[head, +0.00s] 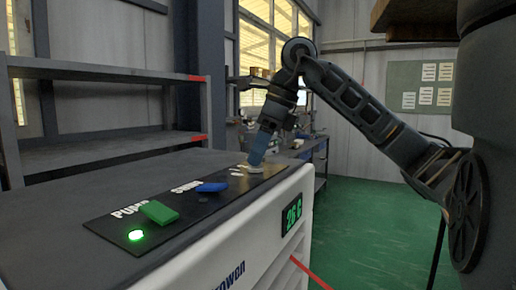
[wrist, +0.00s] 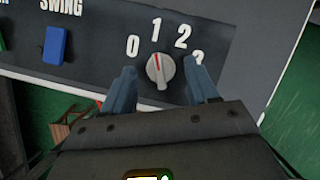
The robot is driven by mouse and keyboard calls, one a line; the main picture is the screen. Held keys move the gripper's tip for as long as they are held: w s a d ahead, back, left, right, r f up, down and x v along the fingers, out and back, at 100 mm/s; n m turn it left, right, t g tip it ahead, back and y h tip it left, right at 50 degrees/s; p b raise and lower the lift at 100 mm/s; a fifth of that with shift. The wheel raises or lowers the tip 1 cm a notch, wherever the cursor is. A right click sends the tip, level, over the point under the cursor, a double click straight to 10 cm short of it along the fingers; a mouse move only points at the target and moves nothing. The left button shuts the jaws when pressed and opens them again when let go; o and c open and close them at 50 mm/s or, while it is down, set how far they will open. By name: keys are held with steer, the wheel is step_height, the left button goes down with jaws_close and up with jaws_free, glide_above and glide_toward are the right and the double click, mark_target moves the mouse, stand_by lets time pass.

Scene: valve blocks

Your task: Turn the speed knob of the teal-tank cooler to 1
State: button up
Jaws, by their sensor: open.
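A pale round speed knob (wrist: 160,70) with a red pointer line sits on the dark control panel (wrist: 100,62) of a white cooler (head: 255,235). In the wrist view its red line points up, towards the printed 1, with 0 to the left and 2 and 3 to the right. My gripper (wrist: 162,76) is open, one blue finger on each side of the knob, with gaps visible. In the head view my gripper (head: 256,160) points down over the knob (head: 253,169) at the panel's far end. No teal tank shows in either view.
A blue swing switch (head: 211,187), a green pump switch (head: 160,211) and a lit green lamp (head: 136,235) share the panel. Grey shelves (head: 110,110) stand behind. Green floor (head: 370,235) is open at right.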

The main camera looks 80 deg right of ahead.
steer(key=shift+w+f, duration=0.1)
steer(key=shift+f, duration=0.2)
steer(key=c, duration=1)
